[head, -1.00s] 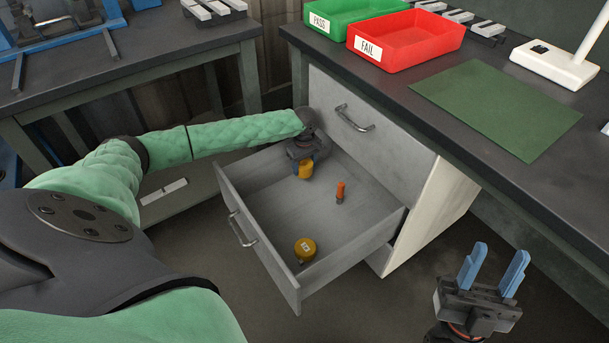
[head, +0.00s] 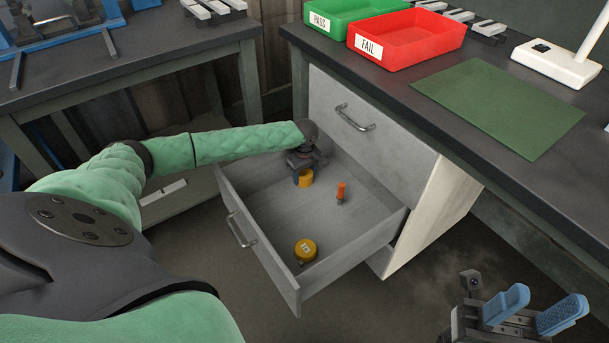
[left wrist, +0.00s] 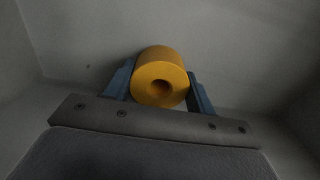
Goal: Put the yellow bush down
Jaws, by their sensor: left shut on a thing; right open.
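The yellow bush (head: 306,178) is a short cylinder with a hole through its middle, low inside the open drawer near its back. It also shows in the left wrist view (left wrist: 160,77) between the blue fingers. My left gripper (left wrist: 160,88) is shut on it, one finger on each side. In the head view, my left gripper (head: 303,176) reaches down into the drawer. Whether the bush touches the drawer floor I cannot tell. My right gripper (head: 536,308) is open and empty, at the lower right, away from the drawer.
The open grey drawer (head: 266,258) also holds an orange-handled object (head: 341,192) and a round yellow object (head: 305,250) near its front corner. The bench above carries a green PASS tray (head: 345,12), a red FAIL tray (head: 405,40) and a green mat (head: 497,103).

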